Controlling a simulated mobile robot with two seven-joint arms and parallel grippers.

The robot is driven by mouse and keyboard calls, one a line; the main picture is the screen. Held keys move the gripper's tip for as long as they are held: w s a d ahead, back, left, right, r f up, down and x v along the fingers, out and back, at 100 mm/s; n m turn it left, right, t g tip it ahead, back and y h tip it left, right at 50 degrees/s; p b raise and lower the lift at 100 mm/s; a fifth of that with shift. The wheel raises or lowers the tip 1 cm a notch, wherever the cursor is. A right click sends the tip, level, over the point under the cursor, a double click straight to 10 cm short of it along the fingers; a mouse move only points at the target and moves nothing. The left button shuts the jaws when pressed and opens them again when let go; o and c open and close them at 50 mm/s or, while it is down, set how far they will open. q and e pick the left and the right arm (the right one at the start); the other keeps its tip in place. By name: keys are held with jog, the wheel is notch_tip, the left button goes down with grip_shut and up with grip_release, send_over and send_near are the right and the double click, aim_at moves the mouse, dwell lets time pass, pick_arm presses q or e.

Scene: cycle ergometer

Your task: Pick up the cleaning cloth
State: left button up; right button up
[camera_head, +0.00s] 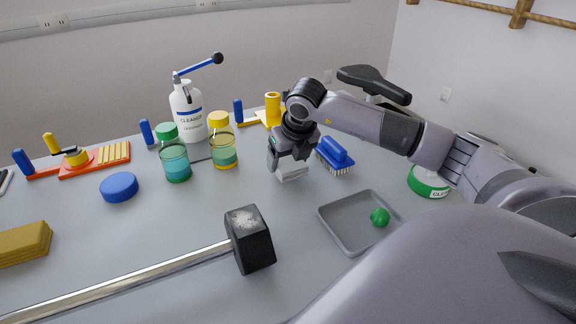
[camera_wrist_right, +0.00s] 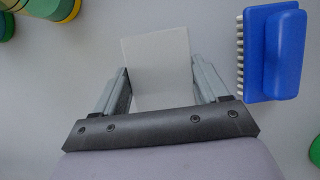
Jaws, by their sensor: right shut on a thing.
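The white cleaning cloth (camera_head: 292,172) is a pale, flat-sided piece below my right gripper (camera_head: 289,162) in the head view. In the right wrist view the cloth (camera_wrist_right: 158,65) sits between the two fingers of my right gripper (camera_wrist_right: 160,90), which are shut on it. I cannot tell whether the cloth touches the table. My left gripper is not in view.
A blue brush (camera_head: 335,155) lies just right of the gripper. A yellow-capped bottle (camera_head: 223,142) and a green-capped bottle (camera_head: 174,155) stand to the left.

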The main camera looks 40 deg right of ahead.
aim_at(289, 161)
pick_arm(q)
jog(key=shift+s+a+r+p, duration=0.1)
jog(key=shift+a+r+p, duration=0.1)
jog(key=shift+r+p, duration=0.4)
pick_arm(e)
notch_tip(289, 161, up, 18)
jog(key=shift+f, duration=0.15)
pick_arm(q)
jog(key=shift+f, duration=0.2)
pick_arm(e)
jog(key=shift+o, duration=0.4)
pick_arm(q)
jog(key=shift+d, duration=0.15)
pick_arm(e)
jog(key=shift+f, duration=0.1)
